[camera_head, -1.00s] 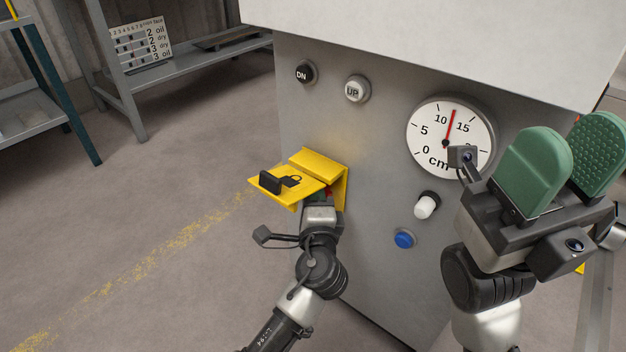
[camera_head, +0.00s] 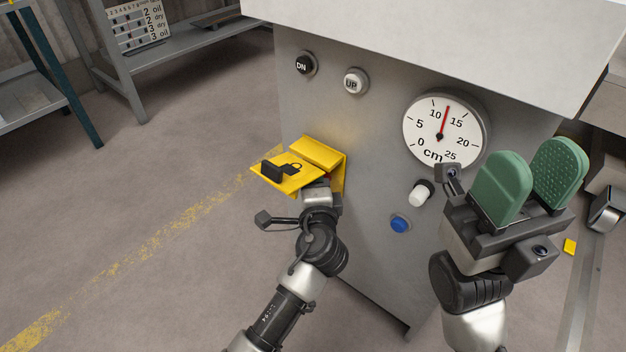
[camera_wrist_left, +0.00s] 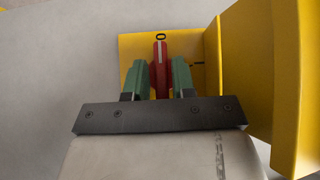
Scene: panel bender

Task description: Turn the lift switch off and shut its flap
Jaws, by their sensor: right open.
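The yellow flap (camera_head: 290,174), with a black tab and a padlock mark, stands out raised from the front of the grey cabinet. In the left wrist view, a red switch handle (camera_wrist_left: 160,72) points at an O mark on a yellow plate (camera_wrist_left: 133,48). My left gripper (camera_wrist_left: 159,82) is under the flap, its green fingers close against both sides of the red handle. In the head view its fingers are mostly hidden by the flap. The flap fills the right of the wrist view (camera_wrist_left: 300,85). My right gripper (camera_head: 528,180) is open and empty, in front of the cabinet's right side.
The cabinet front holds a DN button (camera_head: 304,64), an UP button (camera_head: 355,81), a cm dial (camera_head: 444,128), a white knob (camera_head: 420,194) and a blue button (camera_head: 400,223). Shelving (camera_head: 190,42) stands back left.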

